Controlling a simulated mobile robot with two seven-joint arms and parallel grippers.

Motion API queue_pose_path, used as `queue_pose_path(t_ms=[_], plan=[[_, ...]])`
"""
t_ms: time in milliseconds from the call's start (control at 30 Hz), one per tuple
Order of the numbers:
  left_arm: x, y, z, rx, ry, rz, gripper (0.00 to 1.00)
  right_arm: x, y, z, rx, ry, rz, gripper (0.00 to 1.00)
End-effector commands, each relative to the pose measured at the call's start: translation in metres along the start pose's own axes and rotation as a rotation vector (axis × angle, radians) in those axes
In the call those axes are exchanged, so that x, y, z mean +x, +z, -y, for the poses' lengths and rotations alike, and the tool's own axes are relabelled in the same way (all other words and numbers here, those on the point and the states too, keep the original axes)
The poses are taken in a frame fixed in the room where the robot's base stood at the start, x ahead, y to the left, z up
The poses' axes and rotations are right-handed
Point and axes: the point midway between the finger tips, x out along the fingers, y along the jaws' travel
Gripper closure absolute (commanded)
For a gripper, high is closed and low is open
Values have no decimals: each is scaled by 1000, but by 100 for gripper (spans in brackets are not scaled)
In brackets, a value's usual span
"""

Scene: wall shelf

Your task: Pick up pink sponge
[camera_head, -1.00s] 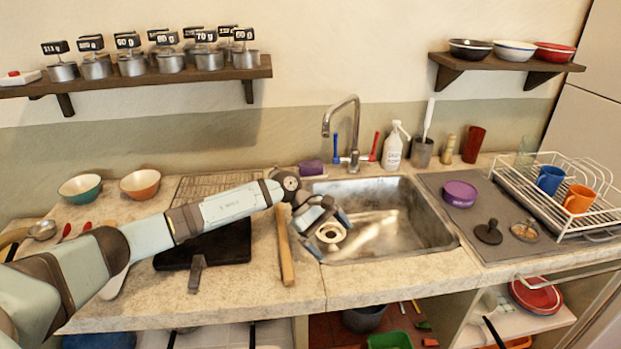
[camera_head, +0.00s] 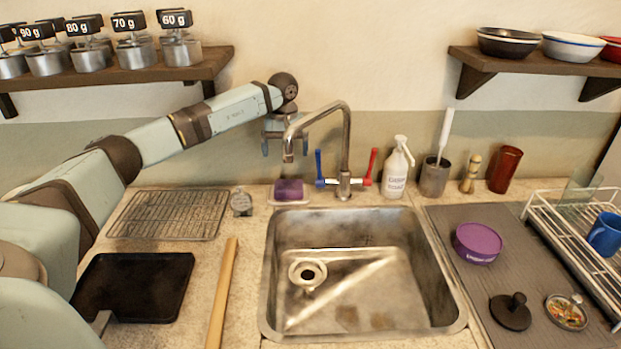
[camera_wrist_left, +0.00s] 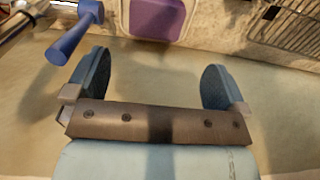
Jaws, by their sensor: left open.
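The sponge (camera_head: 289,190) looks purple-pink and lies on a small pale dish (camera_head: 289,203) behind the sink's back left corner, left of the tap. My left gripper (camera_head: 285,147) is raised above it near the wall, pointing down, and does not touch it. In the left wrist view the open, empty fingers (camera_wrist_left: 153,78) are spread wide, and the sponge (camera_wrist_left: 157,18) shows at the top edge between them, partly cut off. My right gripper is not in view.
The tap (camera_head: 345,150) with a blue handle (camera_head: 319,168) and a red handle (camera_head: 371,167) stands close right of the gripper. A wire rack (camera_head: 170,214) and a small round gauge (camera_head: 241,202) are to the left. A wall shelf (camera_head: 200,67) hangs upper left.

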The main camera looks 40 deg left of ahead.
Motion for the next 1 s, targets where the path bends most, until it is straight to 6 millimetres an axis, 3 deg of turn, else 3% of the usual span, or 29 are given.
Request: queue_pose_path(t_ms=[167,367,600,867,1000], plan=[[5,0,1,-1,-1,0,0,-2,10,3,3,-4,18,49],[42,1,0,-1,-2,2,0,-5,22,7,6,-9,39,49],[79,0,0,-1,0,1,0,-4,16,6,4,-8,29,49],[94,1,0,0,1,0,0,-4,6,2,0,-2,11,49],[114,4,-1,-1,0,2,0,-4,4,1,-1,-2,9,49]])
